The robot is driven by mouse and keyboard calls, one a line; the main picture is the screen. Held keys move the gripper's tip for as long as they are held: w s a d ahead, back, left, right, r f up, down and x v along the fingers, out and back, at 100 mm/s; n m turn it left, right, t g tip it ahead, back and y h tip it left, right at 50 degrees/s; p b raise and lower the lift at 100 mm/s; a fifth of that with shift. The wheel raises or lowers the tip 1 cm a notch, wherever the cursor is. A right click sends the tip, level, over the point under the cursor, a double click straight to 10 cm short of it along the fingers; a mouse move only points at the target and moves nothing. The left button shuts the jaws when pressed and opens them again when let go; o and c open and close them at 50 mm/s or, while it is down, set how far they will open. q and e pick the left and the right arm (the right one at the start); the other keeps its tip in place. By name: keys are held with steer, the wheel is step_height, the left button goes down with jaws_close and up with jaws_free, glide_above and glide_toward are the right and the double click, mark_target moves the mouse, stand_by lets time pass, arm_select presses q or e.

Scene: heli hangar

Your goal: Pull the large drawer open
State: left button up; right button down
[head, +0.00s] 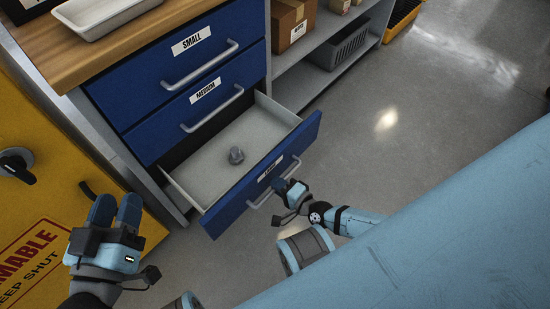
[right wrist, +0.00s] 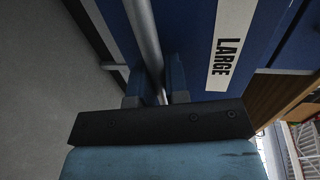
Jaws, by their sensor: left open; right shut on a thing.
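The large drawer (head: 262,178) is the lowest of three blue drawers and stands pulled out, with its light interior showing. My right gripper (head: 284,190) is shut on the drawer's bar handle (head: 262,199). In the right wrist view the handle (right wrist: 146,42) runs between the two fingers (right wrist: 157,80), beside the LARGE label (right wrist: 231,45). My left gripper (head: 116,210) is open and empty, left of the drawer and in front of the yellow cabinet.
The closed medium drawer (head: 165,135) and small drawer (head: 165,72) are above. A tray (head: 100,14) sits on the wooden top (head: 75,62). The yellow cabinet (head: 60,190) stands at left. A shelf with a box (head: 290,22) and a grey crate (head: 338,48) is behind. Floor at right is clear.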

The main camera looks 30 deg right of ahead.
steer(key=c, duration=1.1)
jaws_free()
steer(key=shift+c, duration=0.2)
